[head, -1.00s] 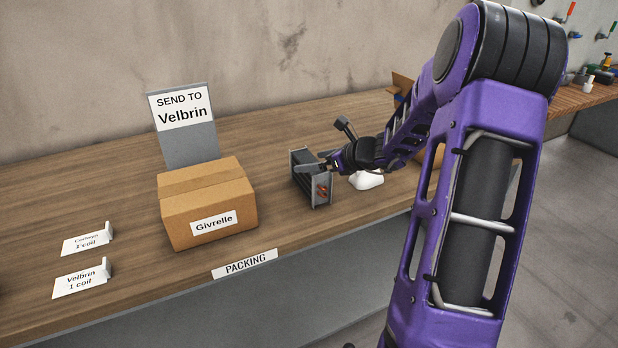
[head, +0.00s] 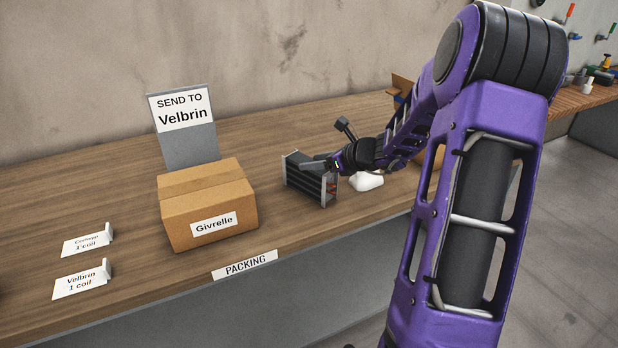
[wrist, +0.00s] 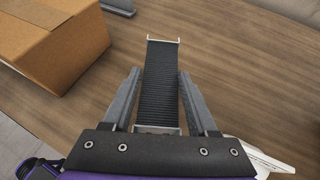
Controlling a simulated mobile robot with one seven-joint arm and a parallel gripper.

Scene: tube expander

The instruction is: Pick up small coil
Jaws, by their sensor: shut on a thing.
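The small coil (head: 303,181) is a black finned block with grey end plates and a little copper colour at its right end. It is at the middle of the packing table, right of the carton. In the wrist view the coil (wrist: 161,90) lies lengthwise between the two grey fingers of my gripper (wrist: 159,75), which is shut on it. In the head view my gripper (head: 318,165) reaches it from the right. I cannot tell whether the coil is touching the table or slightly above it.
A carton (head: 208,205) labelled Givrelle stands left of the coil, before a "SEND TO Velbrin" sign (head: 182,125). Two cards (head: 82,279) stand at the front left. A white object (head: 366,181) lies right of the coil. Table between carton and coil is bare.

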